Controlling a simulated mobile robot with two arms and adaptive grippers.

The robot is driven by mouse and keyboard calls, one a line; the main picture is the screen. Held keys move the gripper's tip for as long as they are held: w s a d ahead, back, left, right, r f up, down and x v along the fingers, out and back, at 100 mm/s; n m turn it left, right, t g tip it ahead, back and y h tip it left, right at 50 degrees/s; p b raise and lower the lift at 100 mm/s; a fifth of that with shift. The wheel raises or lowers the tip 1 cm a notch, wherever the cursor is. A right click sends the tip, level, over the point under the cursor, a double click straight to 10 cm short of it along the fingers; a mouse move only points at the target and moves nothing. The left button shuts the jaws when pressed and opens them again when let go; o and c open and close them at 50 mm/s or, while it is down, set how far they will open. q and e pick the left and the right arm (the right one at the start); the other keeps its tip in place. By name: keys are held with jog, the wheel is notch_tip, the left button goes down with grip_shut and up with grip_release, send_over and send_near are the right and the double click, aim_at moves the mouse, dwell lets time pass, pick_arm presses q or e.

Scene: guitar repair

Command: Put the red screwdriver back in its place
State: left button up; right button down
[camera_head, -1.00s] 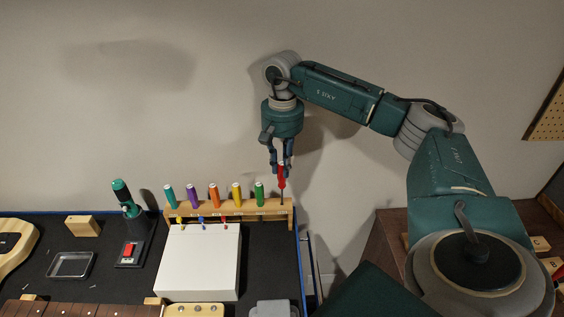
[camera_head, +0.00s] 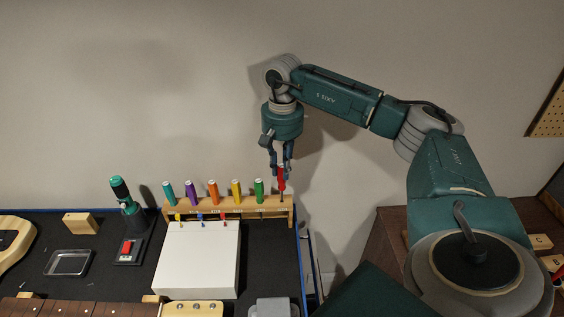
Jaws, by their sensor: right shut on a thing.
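The red screwdriver (camera_head: 282,181) is upright, with its handle between the fingers of my right gripper (camera_head: 281,168). My right gripper points down and is shut on it. Its shaft reaches down to the right end of the wooden screwdriver rack (camera_head: 272,210). I cannot tell how deep the tip sits in the rack. The rack also holds teal, purple, orange, yellow and green (camera_head: 259,192) screwdrivers in a row to the left. My left gripper is not in view.
A white box (camera_head: 197,262) stands in front of the rack. A green powered tool (camera_head: 125,200) stands to the left, near a wooden block (camera_head: 80,223) and a metal tray (camera_head: 68,262). Guitar parts lie at the front left. A pegboard (camera_head: 548,110) hangs at far right.

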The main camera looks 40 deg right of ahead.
aim_at(282, 180)
jog(key=shift+f+b, duration=0.5)
jog(key=shift+f, duration=0.55)
jog(key=shift+f+b, duration=1.05)
jog(key=shift+f, duration=0.4)
jog(key=c, duration=1.5)
grip_release()
jog(key=shift+c, duration=0.2)
